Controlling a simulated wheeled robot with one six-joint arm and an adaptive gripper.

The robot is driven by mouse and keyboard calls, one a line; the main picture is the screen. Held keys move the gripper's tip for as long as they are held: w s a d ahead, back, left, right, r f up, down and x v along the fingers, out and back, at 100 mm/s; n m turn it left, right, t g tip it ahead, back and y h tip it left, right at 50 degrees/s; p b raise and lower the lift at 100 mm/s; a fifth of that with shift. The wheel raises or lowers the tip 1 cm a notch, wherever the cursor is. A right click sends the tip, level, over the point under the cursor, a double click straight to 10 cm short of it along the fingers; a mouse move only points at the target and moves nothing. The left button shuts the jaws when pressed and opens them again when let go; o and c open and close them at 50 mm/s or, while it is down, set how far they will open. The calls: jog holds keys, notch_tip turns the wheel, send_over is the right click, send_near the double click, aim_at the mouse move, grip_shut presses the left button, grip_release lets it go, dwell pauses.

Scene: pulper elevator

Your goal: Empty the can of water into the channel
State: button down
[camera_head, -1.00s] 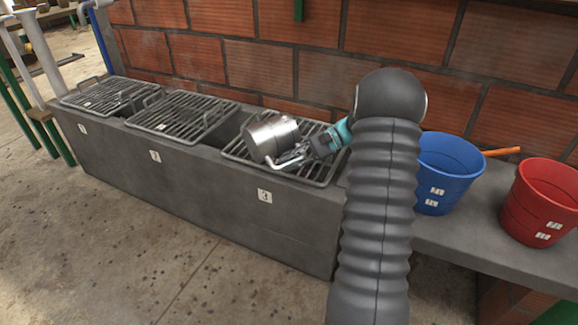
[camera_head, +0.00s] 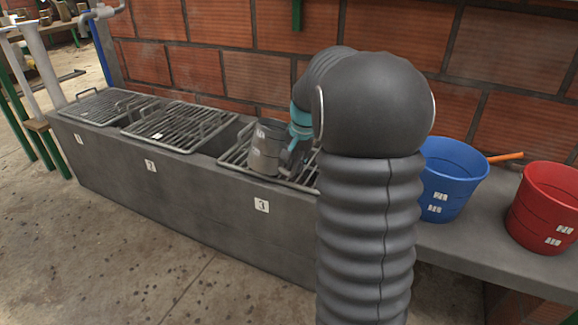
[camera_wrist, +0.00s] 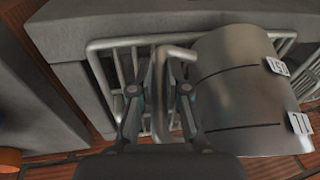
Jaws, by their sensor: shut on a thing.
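The can (camera_head: 265,148) is a grey metal jug with a side handle. It stands nearly upright at the grate marked 3 (camera_head: 235,158) on the grey channel (camera_head: 210,195). I cannot tell if its base touches the bars. My gripper (camera_head: 292,150) is at the can's right side, partly hidden by my arm. In the wrist view the fingers (camera_wrist: 160,95) are closed around the handle (camera_wrist: 174,54), and the can (camera_wrist: 240,90) fills the right side with dark lines and white labels. The inside of the can and any water are hidden.
Two more grates, marked 2 (camera_head: 185,125) and 1 (camera_head: 100,103), lie farther left along the channel. A brick wall (camera_head: 200,65) stands close behind. A blue bucket (camera_head: 445,185) and a red bucket (camera_head: 550,205) stand on the ledge at right. The floor in front is clear.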

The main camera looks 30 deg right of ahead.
jog(key=f+h+b, duration=0.1)
jog(key=d+h+b, duration=0.1)
jog(key=b, duration=0.1)
jog(key=shift+d+f+h, duration=0.2)
jog(key=shift+f+h, duration=0.15)
jog(key=shift+h, duration=0.05)
jog(key=shift+d+n+h+b, duration=0.3)
jog(key=shift+h+b, duration=0.1)
jog(key=shift+b, duration=0.15)
jog(key=shift+r, duration=0.1)
